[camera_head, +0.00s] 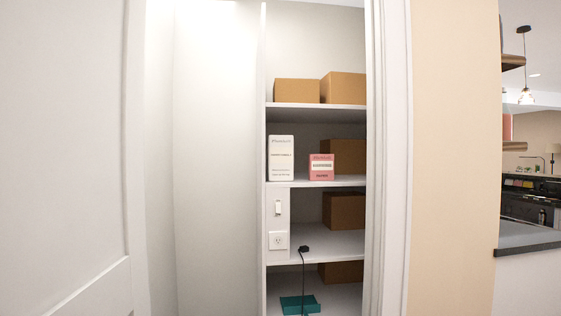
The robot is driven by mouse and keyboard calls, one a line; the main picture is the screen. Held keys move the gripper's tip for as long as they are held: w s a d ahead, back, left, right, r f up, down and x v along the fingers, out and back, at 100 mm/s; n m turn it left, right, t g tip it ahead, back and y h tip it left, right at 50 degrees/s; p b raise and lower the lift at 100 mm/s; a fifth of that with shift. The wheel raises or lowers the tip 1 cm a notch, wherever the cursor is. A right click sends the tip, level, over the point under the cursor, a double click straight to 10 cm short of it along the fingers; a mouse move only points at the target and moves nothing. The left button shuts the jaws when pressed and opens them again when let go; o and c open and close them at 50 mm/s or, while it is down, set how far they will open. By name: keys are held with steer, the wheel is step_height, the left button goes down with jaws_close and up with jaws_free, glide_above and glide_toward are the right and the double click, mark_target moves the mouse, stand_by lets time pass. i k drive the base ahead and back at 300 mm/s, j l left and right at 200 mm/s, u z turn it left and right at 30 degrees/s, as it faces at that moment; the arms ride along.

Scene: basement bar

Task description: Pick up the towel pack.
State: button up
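Two printed packs stand upright on a closet shelf. One is a tall white pack (281,158) with a pale orange label band at the left end of the shelf. The other is a shorter pink-red pack (321,167) with a light label band, to its right and apart from it. The print is too small to read, so I cannot tell which is the towel pack. My gripper is not in view.
White shelves (315,182) in a narrow closet hold several brown boxes (344,86). A black item (304,249) with a cord lies on a lower shelf, above a teal tray (300,305). A white door (65,160) stands at left; the door frame (390,160) bounds the right.

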mark_target(280, 147)
steer(key=i, duration=0.15)
steer(key=i+u, duration=0.5)
steer(key=u, duration=0.2)
